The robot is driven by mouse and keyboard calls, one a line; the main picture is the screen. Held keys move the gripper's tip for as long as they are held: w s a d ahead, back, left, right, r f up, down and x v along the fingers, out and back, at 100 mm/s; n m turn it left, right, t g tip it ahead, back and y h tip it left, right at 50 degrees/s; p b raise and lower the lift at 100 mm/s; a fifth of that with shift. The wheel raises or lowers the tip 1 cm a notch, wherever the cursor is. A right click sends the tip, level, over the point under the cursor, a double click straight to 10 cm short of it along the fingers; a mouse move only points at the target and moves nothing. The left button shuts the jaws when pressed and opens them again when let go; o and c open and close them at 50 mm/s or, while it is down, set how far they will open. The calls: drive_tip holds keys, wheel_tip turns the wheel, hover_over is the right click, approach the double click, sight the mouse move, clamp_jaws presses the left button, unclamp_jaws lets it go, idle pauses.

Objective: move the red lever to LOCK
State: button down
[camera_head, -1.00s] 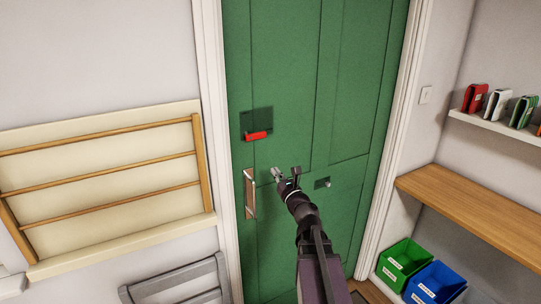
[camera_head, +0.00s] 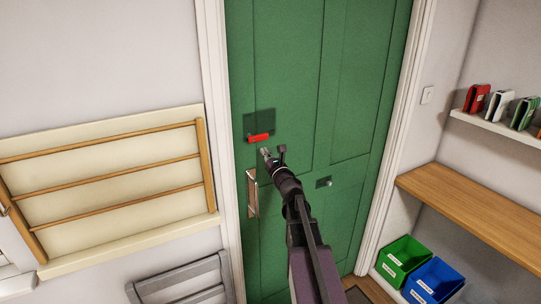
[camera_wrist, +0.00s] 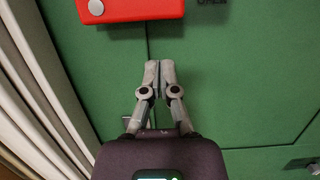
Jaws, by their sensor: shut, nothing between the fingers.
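The red lever (camera_head: 259,138) sits level on a dark green plate (camera_head: 259,121) near the left edge of the green door (camera_head: 290,60). In the wrist view the red lever (camera_wrist: 130,10) fills the top left, with a pale round spot on it. Part of a dark word, too cut off to read, shows to its right. My gripper (camera_head: 265,152) is just below the lever. In the wrist view my gripper (camera_wrist: 158,64) has its fingertips together and empty, apart from the lever and below its right part.
A door handle (camera_head: 252,193) is below the lever, and a small latch (camera_head: 323,182) is to its right. A wooden drying rack (camera_head: 110,175) hangs on the left wall. A wooden shelf (camera_head: 480,220) and green and blue bins (camera_head: 402,258) stand right of the door.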

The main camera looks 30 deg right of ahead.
sight(257, 137)
drive_tip(key=shift+r+p, duration=1.05)
drive_tip(key=shift+r, duration=0.3)
drive_tip(key=shift+d, duration=0.25)
drive_tip(key=shift+a+r, duration=0.1)
drive_tip(key=shift+a, duration=0.15)
drive_tip(key=shift+n, duration=0.3)
